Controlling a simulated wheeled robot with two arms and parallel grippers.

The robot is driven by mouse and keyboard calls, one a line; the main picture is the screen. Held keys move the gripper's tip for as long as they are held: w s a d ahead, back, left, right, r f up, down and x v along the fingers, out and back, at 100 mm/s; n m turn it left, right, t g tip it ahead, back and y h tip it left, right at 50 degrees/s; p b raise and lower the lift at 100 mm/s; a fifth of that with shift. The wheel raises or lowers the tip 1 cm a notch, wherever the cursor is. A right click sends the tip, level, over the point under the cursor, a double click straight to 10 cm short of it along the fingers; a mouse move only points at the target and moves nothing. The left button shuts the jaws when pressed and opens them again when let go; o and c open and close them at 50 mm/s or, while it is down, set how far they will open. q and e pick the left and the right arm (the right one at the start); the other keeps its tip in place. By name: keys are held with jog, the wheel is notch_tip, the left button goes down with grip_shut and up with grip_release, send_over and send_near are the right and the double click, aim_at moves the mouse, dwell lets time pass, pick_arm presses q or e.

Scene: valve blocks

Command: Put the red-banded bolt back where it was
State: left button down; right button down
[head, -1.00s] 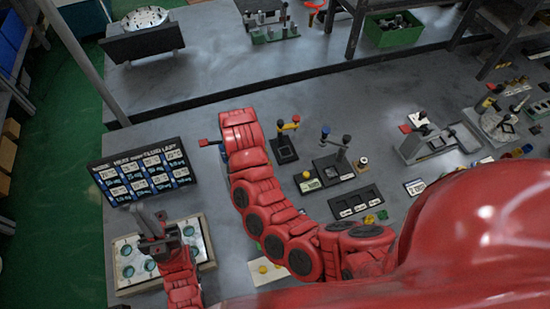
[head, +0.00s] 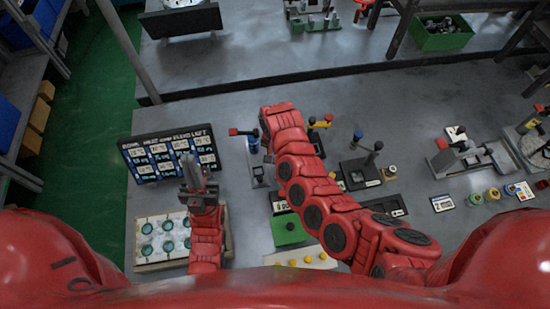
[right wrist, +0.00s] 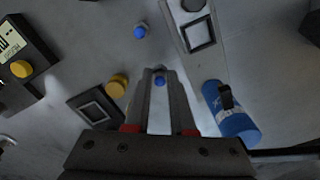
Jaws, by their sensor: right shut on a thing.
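My right gripper (right wrist: 160,90) points down at the bench in the right wrist view. Its fingers are closed around a small part with a blue end (right wrist: 159,81). No red band shows on that part, and the rest of it is hidden between the fingers. A similar blue-ended piece (right wrist: 140,31) stands apart, beyond the fingertips. In the head view my right arm covers its own gripper. My left gripper (head: 193,173) is raised between the label board and the tray. I cannot tell whether its fingers are apart. I cannot make out a red-banded bolt.
The label board (head: 172,156) and tray of round wells (head: 150,261) are at left. Fixtures crowd the bench's right.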

notch_tip(320, 180, down, 2)
jog(key=shift+s+f, duration=0.1)
jog(key=shift+f, duration=0.2)
jog(key=c, duration=1)
grip_release()
jog(key=shift+c, duration=0.2)
jog(key=shift+r, duration=0.1)
